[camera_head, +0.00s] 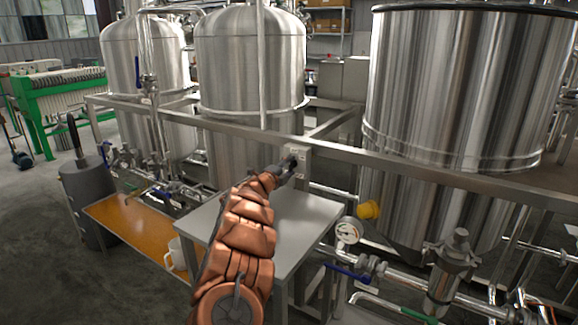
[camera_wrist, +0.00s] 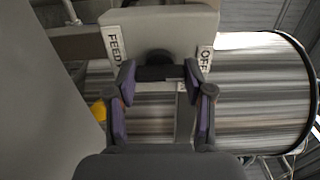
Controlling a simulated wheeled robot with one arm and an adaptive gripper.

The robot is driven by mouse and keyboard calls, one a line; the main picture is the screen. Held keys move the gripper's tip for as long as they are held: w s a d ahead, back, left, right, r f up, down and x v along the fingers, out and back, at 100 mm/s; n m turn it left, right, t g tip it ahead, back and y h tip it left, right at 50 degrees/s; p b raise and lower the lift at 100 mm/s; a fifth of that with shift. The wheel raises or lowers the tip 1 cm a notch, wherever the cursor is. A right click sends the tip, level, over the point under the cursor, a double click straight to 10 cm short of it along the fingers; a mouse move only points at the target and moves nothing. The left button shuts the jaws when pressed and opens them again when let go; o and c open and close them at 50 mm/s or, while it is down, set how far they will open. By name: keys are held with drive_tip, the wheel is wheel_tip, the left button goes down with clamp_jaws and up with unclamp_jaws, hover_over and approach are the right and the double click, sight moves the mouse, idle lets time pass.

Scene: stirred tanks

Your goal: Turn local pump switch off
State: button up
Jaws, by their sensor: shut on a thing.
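The pump switch is on a small grey box (camera_head: 298,154) fixed to the steel frame rail, beyond the grey table. In the wrist view the box (camera_wrist: 190,20) has a FEED label at its left and an OFF label at its right. A dark switch handle (camera_wrist: 159,73) lies crosswise below a round dark boss. My gripper (camera_head: 284,170) reaches the box from the front. In the wrist view my gripper (camera_wrist: 158,80) has its purple-padded fingers on either side of the handle, shut on its ends. In the head view the fingers hide most of the switch.
The grey table (camera_head: 310,212) stands below my arm. Large steel tanks (camera_head: 250,60) stand behind the frame rail (camera_head: 400,165). At the right are a gauge (camera_head: 348,232), a blue-handled valve (camera_head: 347,271) and pipes. A white jug (camera_head: 176,257) sits left of the table.

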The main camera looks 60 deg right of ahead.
idle(0.5)
drive_tip(key=o, duration=1.2)
drive_tip(key=shift+c, duration=0.2)
drive_tip(key=shift+a, duration=0.1)
drive_tip(key=shift+s+a, duration=0.15)
drive_tip(key=shift+a, duration=2.8)
drive_tip(key=shift+s+a, duration=0.1)
drive_tip(key=shift+a, duration=2.85)
